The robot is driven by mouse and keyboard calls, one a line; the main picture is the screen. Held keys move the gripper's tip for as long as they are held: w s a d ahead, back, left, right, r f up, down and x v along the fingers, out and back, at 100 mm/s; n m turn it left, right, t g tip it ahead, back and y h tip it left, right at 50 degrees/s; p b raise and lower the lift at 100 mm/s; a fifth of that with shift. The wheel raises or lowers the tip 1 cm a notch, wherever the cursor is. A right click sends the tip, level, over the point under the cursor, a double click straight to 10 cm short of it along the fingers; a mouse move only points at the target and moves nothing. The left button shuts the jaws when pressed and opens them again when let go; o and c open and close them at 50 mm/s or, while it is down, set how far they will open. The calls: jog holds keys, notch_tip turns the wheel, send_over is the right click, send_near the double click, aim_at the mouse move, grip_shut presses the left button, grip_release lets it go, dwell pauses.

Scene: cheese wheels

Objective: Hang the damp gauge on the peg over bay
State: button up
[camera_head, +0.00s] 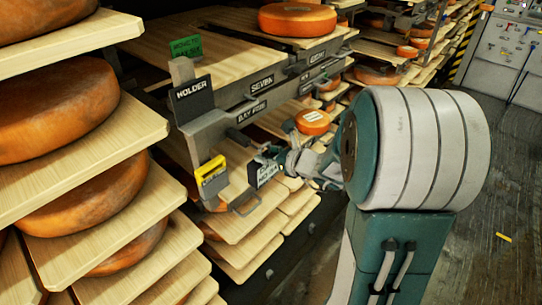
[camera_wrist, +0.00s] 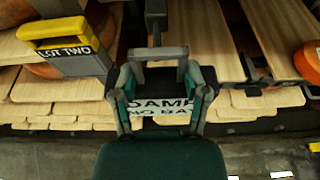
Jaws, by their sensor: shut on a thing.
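My gripper (camera_head: 284,160) reaches in from the right, in front of the rack. It is shut on the damp gauge (camera_head: 265,172), a small dark thing with a white label. In the wrist view my gripper (camera_wrist: 162,92) has a finger on each side of the gauge (camera_wrist: 157,107), whose label reads DAMP and, partly cut, NO BAY. A grey handle or hook stands at its top. A grey rail with a BAY FIVE sign (camera_head: 252,113) runs above and behind it. A dark peg-like stub (camera_head: 238,137) shows below that sign. I cannot tell whether the gauge touches it.
A yellow-topped LOT TWO tag (camera_head: 211,176) hangs left of the gauge, also in the wrist view (camera_wrist: 68,45). A HOLDER sign (camera_head: 193,90) stands on the rail's left end. Boards with cheese wheels (camera_head: 55,110) crowd the left. Open floor (camera_head: 500,200) lies right.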

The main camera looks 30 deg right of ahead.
jog(key=shift+w+a, duration=0.3)
jog(key=shift+w, duration=0.2)
jog(key=shift+w+a, duration=0.3)
jog(key=shift+w, duration=0.2)
jog(key=shift+w+a+f, duration=0.15)
jog(key=shift+w+f, duration=0.45)
jog(key=shift+f, duration=0.05)
jog(key=o, duration=1.3)
jog(key=shift+o, duration=0.2)
jog(key=v, duration=1.2)
jog(key=shift+f, duration=0.1)
